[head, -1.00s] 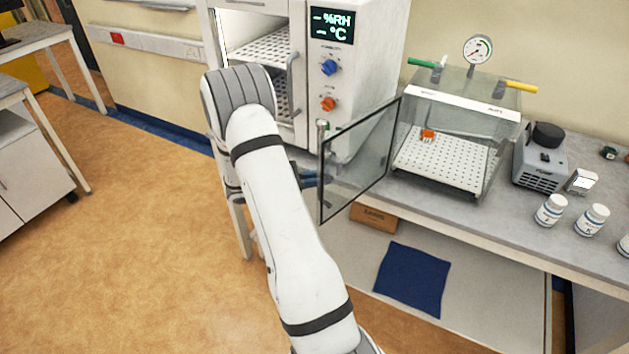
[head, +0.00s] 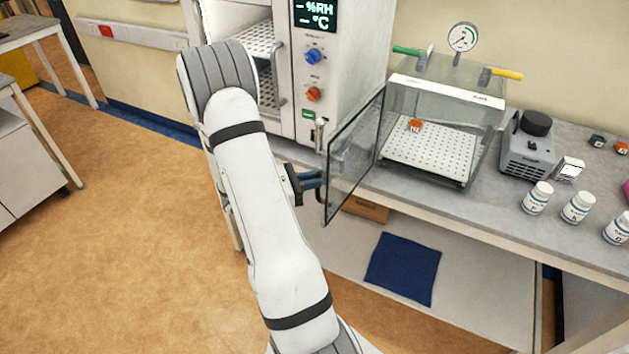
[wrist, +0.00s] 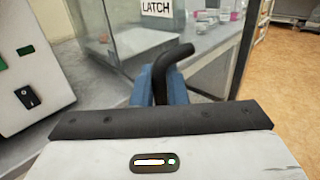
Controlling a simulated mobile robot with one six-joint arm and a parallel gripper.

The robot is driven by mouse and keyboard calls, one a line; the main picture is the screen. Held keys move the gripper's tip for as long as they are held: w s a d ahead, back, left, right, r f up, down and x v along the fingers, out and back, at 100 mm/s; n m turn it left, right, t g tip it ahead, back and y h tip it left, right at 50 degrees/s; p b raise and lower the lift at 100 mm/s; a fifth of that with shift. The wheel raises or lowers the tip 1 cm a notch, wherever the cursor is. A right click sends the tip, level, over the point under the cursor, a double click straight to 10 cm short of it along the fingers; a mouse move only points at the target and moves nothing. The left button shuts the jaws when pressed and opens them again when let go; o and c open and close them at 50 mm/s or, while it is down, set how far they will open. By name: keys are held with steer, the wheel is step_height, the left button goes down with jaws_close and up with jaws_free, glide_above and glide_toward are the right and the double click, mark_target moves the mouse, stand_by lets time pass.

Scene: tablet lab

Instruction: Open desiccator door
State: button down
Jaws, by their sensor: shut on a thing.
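The desiccator (head: 440,100) is a clear box on the grey bench, with a perforated white shelf (head: 428,150) and an orange-red item (head: 415,125) inside. Its glass door (head: 355,155) stands swung wide open on the left side, out past the bench's front edge. My gripper (head: 314,180) is at the door's free edge. In the wrist view its blue fingers (wrist: 163,88) are shut on the black bent door handle (wrist: 178,55), beside a LATCH label (wrist: 156,8). The fingertips are partly hidden by the handle and by the gripper body.
A white cabinet with a humidity display (head: 316,15) stands close on the left behind my arm. A grey pump (head: 528,145) and several white bottles (head: 576,207) stand on the bench to the right. A blue mat (head: 403,268) lies below. Floor at left is clear.

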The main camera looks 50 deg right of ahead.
steer(key=c, duration=1.6)
jaws_free()
steer(key=shift+s+a, duration=0.1)
steer(key=shift+a, duration=0.05)
steer(key=shift+c, duration=0.2)
steer(key=shift+o, duration=0.4)
steer(key=shift+s, duration=0.1)
steer(key=b+v, duration=0.2)
steer(key=v, duration=0.5)
steer(key=shift+w+a, duration=0.2)
steer(key=shift+w, duration=0.05)
